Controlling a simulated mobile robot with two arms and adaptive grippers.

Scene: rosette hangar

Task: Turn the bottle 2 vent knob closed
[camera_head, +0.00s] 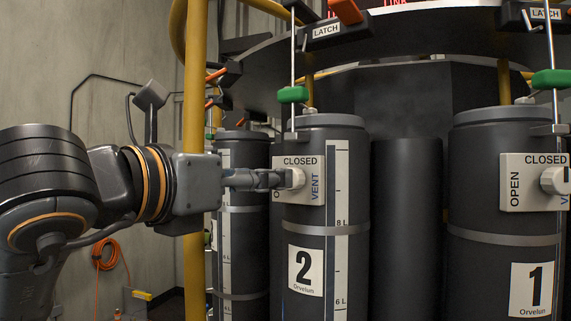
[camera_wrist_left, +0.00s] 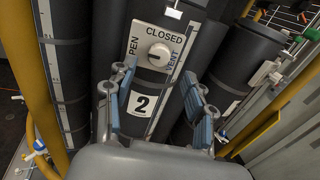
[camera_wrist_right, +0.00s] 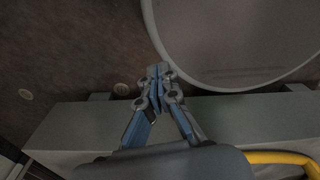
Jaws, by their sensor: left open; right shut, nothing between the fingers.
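Bottle 2 (camera_head: 303,218) is a dark cylinder with a white "2" label, standing upright left of centre in the head view. Its white vent plate reads OPEN, CLOSED and VENT. The round white vent knob (camera_wrist_left: 160,53) shows whole in the left wrist view; in the head view the knob (camera_head: 297,178) is partly behind the fingers. My left gripper (camera_head: 280,179) reaches in from the left at the knob; in its wrist view the open fingers (camera_wrist_left: 158,100) are spread, with the knob beyond them. Contact cannot be told. My right gripper (camera_wrist_right: 158,72) is shut and empty.
Bottle 1 (camera_head: 494,240), with its own vent knob (camera_head: 554,180), stands to the right. A yellow post (camera_head: 194,120) rises just behind my left wrist. Green-handled rods and LATCH blocks (camera_head: 327,31) hang above. In the right wrist view, a round grey surface (camera_wrist_right: 235,40) is near the fingers.

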